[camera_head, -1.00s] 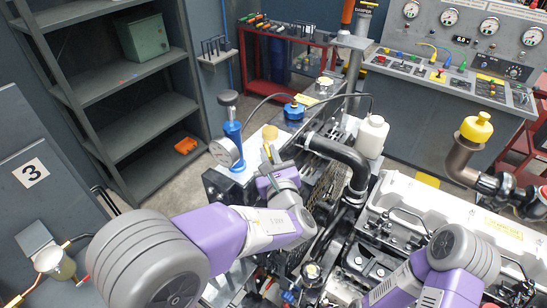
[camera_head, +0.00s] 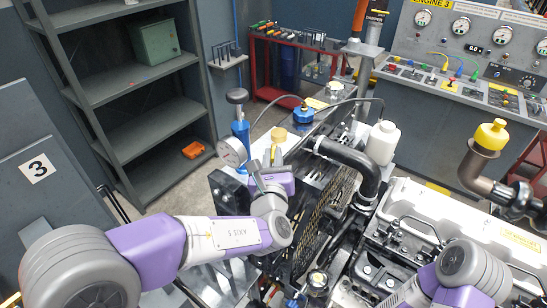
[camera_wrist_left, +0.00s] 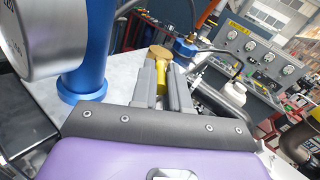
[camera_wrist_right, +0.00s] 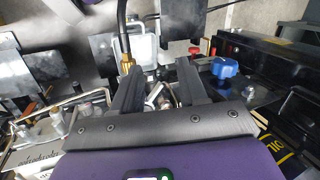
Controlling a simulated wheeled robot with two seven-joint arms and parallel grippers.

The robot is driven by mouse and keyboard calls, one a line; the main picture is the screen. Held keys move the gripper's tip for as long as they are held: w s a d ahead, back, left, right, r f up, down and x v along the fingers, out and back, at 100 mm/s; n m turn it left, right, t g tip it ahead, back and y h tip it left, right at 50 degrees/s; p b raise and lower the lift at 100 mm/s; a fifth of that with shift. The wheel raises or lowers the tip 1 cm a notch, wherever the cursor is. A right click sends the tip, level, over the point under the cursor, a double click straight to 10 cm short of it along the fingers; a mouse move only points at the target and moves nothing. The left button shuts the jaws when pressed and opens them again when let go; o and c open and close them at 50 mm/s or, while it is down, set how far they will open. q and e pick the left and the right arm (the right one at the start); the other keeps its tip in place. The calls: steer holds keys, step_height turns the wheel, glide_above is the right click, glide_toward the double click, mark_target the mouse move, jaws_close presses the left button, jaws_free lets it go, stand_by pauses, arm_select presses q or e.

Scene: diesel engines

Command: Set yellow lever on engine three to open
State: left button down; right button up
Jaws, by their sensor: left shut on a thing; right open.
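In the left wrist view, a short yellow lever (camera_wrist_left: 160,78) with a brass-coloured round top stands between the fingers of my left gripper (camera_wrist_left: 165,83), which is shut on it. The lever's lower end is hidden by the fingers. My right gripper (camera_wrist_right: 160,83) is open and empty over metal fittings in the right wrist view. Its jaws are out of the head view.
A white bottle (camera_head: 382,143) and a black hose (camera_head: 352,158) are right of the left gripper. A blue cap (camera_head: 303,117) sits behind it. A grey shelf (camera_head: 125,85) is at left. A control panel marked ENGINE 3 (camera_head: 460,75) stands at the back right.

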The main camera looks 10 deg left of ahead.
arm_select(q)
steer(key=c, duration=1.1)
jaws_free()
steer(key=s, duration=0.2)
steer(key=s+d, duration=0.1)
steer(key=s, duration=0.4)
steer(key=shift+s+d, duration=0.2)
steer(key=shift+d, duration=0.05)
